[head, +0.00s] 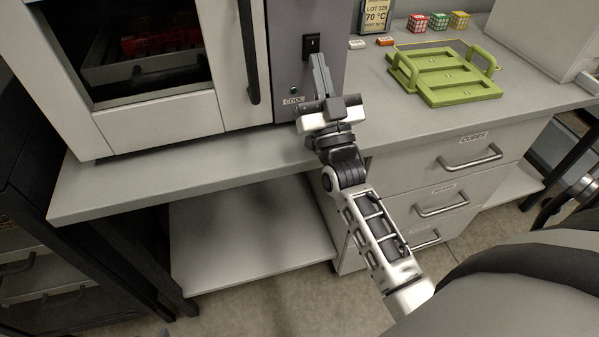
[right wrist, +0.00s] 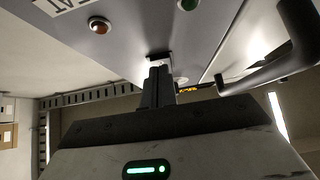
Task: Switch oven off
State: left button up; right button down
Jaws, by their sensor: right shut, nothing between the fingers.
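The oven (head: 160,118) stands on the counter at the left, with a dark window showing a rack and something red inside. Its grey control panel (head: 345,20) carries a black switch (head: 311,43) and a small green lamp (head: 292,90) above a "COOL" label. My right gripper (head: 320,66) is shut and empty, its fingertips just below the switch. In the right wrist view the fingertips (right wrist: 160,72) are at the switch (right wrist: 158,58); I cannot tell whether they touch. An orange-red lamp (right wrist: 100,25) and a green lamp (right wrist: 187,4) show there. My left gripper is not in view.
The black oven handle (head: 250,55) stands out left of my gripper. A green tray (head: 445,75), several coloured cubes (head: 438,21) and a sign (head: 376,14) reading 70 °C are on the counter (head: 480,115). Drawers (head: 470,158) are below.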

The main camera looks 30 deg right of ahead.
jog(key=shift+s+r+p, duration=0.1)
jog(key=shift+r+p, duration=0.1)
jog(key=shift+p, duration=0.1)
jog(key=shift+s+r+g+p, duration=0.15)
jog(key=shift+g+p, duration=0.25)
jog(key=shift+p, duration=0.15)
jog(key=s+a+r+b+v, duration=0.15)
jog(key=b+v, duration=0.25)
jog(key=v, duration=1)
jog(key=a+f+n+g+y, duration=0.2)
jog(key=a+f+g+y, duration=0.2)
jog(key=f, duration=0.4)
jog(key=s+a+f+n+g+y, duration=0.1)
jog(key=a+f+g+y, duration=0.3)
jog(key=f, duration=0.5)
jog(key=shift+s+a+n+g+y+p, duration=0.4)
jog(key=shift+a+n+g, duration=0.45)
jog(key=shift+g, duration=0.75)
jog(key=shift+w, duration=0.1)
